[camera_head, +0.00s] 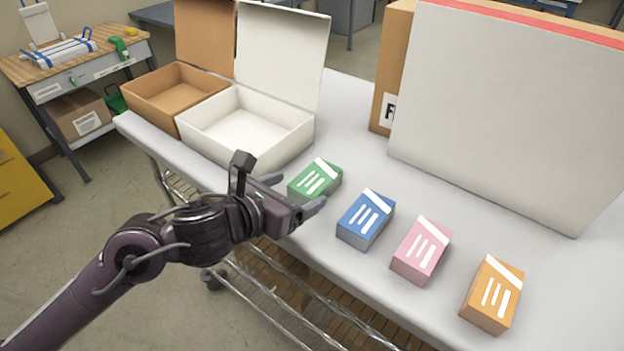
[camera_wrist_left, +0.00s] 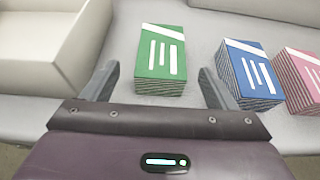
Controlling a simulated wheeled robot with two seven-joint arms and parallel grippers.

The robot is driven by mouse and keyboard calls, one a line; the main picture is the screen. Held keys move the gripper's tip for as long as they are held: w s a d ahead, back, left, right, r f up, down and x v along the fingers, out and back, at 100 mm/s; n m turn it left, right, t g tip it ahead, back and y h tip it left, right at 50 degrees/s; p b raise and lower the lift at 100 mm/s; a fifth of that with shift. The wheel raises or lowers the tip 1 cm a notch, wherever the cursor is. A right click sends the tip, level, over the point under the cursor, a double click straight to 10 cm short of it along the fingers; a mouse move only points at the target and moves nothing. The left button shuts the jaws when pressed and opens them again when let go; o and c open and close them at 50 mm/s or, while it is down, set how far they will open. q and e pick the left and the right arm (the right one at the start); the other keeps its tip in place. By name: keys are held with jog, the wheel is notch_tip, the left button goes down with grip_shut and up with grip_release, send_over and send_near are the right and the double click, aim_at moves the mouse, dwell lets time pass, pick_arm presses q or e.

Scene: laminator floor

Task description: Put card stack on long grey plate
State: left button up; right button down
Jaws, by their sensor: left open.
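A green card stack (camera_head: 315,181) with white stripes lies on the long grey surface (camera_head: 350,108) of the wire-framed table. In a row to its right stand a blue card stack (camera_head: 365,219), a pink card stack (camera_head: 421,249) and an orange card stack (camera_head: 492,294). My left gripper (camera_head: 292,193) is open at the near side of the green stack. In the left wrist view, the green stack (camera_wrist_left: 160,58) is ahead and lies between the lines of the two fingers, with gaps on both sides. The blue stack (camera_wrist_left: 248,75) is just right of the right finger. My right gripper is not in view.
An open white box (camera_head: 245,130) and an open brown box (camera_head: 175,95) stand left of the stacks. A large white panel (camera_head: 510,110) stands behind the row, with a cardboard box (camera_head: 393,60) behind it. A workbench (camera_head: 75,65) is at the far left.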

aim_at(306, 186)
pick_arm(q)
jog(key=shift+x, duration=1.1)
jog(key=shift+w+d+f+p, duration=0.1)
jog(key=shift+w+d+p, duration=0.3)
jog(key=shift+p, duration=0.2)
jog(key=p+x, duration=0.1)
jog(key=x, duration=0.3)
jog(key=shift+f, duration=0.15)
jog(key=shift+s+a, duration=0.1)
jog(key=shift+s, duration=0.05)
jog(key=shift+c, duration=0.8)
jog(key=c, duration=1.1)
